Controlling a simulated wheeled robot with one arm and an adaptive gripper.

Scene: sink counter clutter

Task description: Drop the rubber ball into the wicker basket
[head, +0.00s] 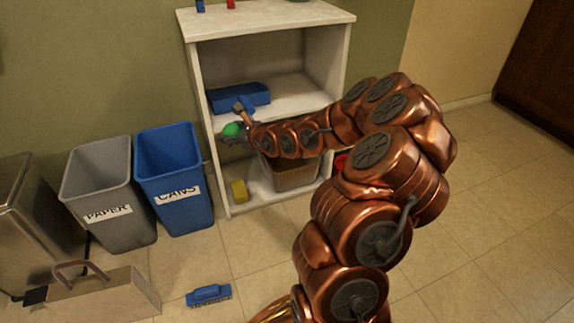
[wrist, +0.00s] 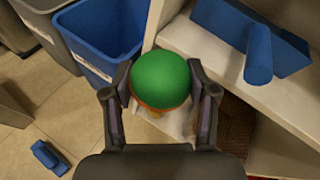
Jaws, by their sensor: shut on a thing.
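The green rubber ball (wrist: 160,78) is held between the two fingers of my gripper (wrist: 160,88). In the head view the ball (head: 231,130) is at the left front edge of the white shelf unit, above its bottom level, with my gripper (head: 238,133) around it. The wicker basket (head: 295,178) stands on the bottom level of the shelf, right of and lower than the ball. My arm hides its upper part. In the wrist view a brown woven part, apparently the basket (wrist: 236,126), shows right of the right finger, partly hidden.
A yellow object (head: 239,190) and a red object (head: 341,162) are beside the basket. Grey (head: 110,205) and blue (head: 175,180) waste bins stand left. A blue brush (head: 208,294) lies on the floor.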

